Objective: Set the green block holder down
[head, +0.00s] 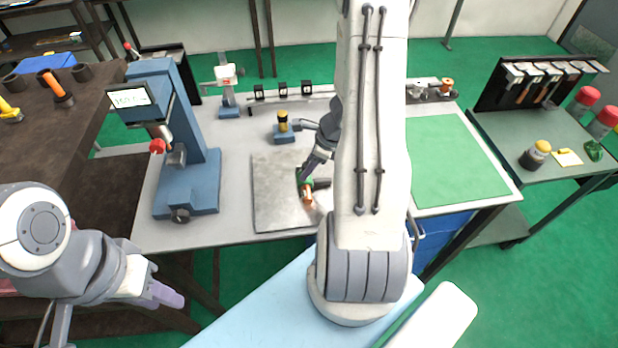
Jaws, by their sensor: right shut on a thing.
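The green block holder (301,175) is small and partly hidden in the head view, with a copper-orange part beside its lower edge. My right gripper (309,174) is shut on it, and my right arm covers much of the area to its right. The holder is over the grey metal plate (273,212) on the bench; I cannot tell whether it touches the plate. My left gripper (168,294) is at the lower left, in front of the bench and away from the holder. Its finger gap cannot be made out.
A blue press (190,170) stands left of the plate. A blue fixture with a yellow-and-black top (283,130) stands behind it. A green mat (450,160) lies clear on the right. A side table (560,140) holds a tool rack and bottles.

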